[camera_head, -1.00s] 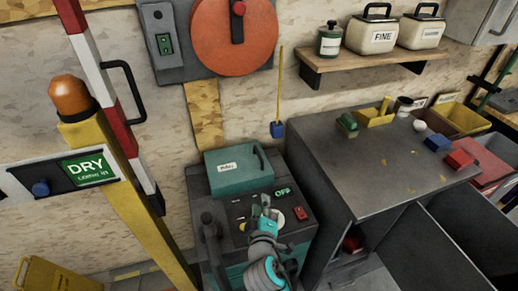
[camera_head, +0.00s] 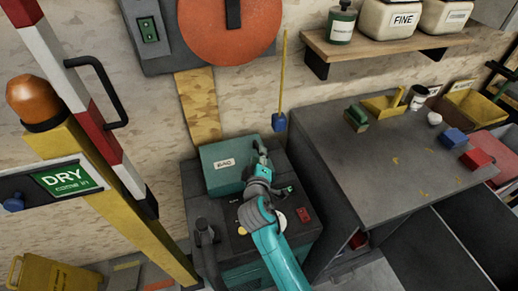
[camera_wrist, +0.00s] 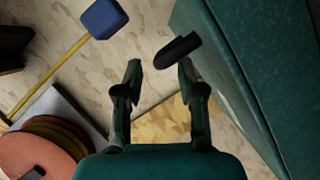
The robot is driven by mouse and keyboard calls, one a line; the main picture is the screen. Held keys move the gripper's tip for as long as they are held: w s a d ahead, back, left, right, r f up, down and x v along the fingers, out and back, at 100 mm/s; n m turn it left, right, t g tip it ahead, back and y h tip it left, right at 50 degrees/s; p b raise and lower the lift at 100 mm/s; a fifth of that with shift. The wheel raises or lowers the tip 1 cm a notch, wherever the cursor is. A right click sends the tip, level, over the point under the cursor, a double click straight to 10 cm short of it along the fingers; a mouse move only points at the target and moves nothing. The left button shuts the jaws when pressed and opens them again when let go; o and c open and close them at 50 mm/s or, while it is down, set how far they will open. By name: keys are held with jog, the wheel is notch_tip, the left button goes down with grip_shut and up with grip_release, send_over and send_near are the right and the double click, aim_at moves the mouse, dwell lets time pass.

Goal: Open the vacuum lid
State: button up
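The vacuum lid (camera_head: 216,180) is a teal box-shaped cover with a small white label. It sits closed on top of a dark grey machine (camera_head: 196,212). In the wrist view the lid (camera_wrist: 270,70) fills the right side. Its dark handle (camera_wrist: 178,50) stands out from the lid, just ahead of my fingertips and closer to the right finger. My gripper (camera_wrist: 160,76) is open, with nothing between its fingers. In the head view my gripper (camera_head: 258,148) is at the lid's right edge and hides the handle there.
A grey bench (camera_head: 345,155) with small coloured items stands to the right. A yellow post (camera_head: 100,180) with a DRY sign (camera_head: 68,178) stands to the left. A blue-ended yellow rod (camera_head: 282,85) hangs on the wall behind.

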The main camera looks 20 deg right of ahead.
jog(key=shift+x, duration=2.25)
grip_shut()
